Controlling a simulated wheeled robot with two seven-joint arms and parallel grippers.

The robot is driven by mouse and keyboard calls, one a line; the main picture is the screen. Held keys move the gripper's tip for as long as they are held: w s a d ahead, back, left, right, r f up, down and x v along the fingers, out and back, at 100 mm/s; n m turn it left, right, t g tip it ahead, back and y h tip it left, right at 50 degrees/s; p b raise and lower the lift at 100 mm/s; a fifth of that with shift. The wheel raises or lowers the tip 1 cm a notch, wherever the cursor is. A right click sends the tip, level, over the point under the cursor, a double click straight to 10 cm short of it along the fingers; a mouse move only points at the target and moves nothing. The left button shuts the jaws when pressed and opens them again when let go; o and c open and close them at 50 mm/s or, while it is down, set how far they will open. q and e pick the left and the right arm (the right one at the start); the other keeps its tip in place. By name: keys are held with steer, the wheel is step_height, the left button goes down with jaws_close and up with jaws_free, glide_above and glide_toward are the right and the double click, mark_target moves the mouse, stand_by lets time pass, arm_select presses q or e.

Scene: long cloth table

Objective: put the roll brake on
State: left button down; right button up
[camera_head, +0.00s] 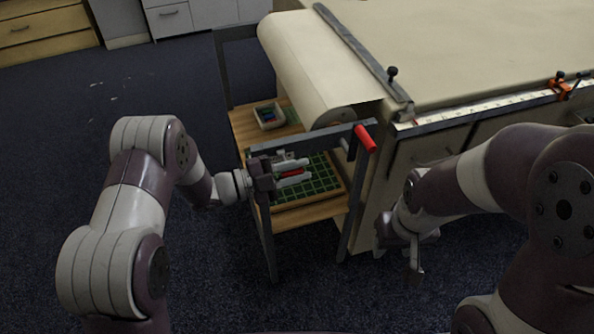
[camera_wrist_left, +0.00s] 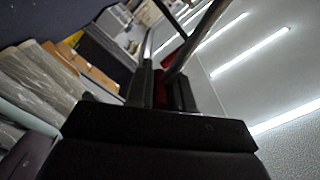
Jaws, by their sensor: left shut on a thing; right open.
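The cloth roll (camera_head: 310,75) hangs at the table's near end, in a dark frame (camera_head: 310,138). A red grip (camera_head: 366,138) sticks out at the right end of the frame's top bar; I cannot tell whether it is the roll brake. My left gripper (camera_head: 298,172) is at the frame below the top bar, shut on a narrow red thing (camera_head: 290,173). In the left wrist view red also shows between the dark fingers (camera_wrist_left: 162,90); most of it is hidden. My right gripper (camera_head: 414,262) is open and empty, low beside the table's near side.
A wooden shelf with a green gridded mat (camera_head: 322,182) lies under the roll. A small tray (camera_head: 269,116) stands on the upper shelf. A metal bar (camera_head: 362,50) and a ruler (camera_head: 480,110) edge the cloth table (camera_head: 470,50).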

arm_select(q)
steer(key=shift+s+f, duration=0.1)
steer(key=shift+f, duration=0.2)
steer(key=c, duration=1.2)
jaws_free()
steer(key=shift+c, duration=0.2)
steer(key=shift+o, duration=0.9)
steer(key=shift+r, duration=0.1)
steer(key=shift+a, duration=0.3)
steer(key=v, duration=1.2)
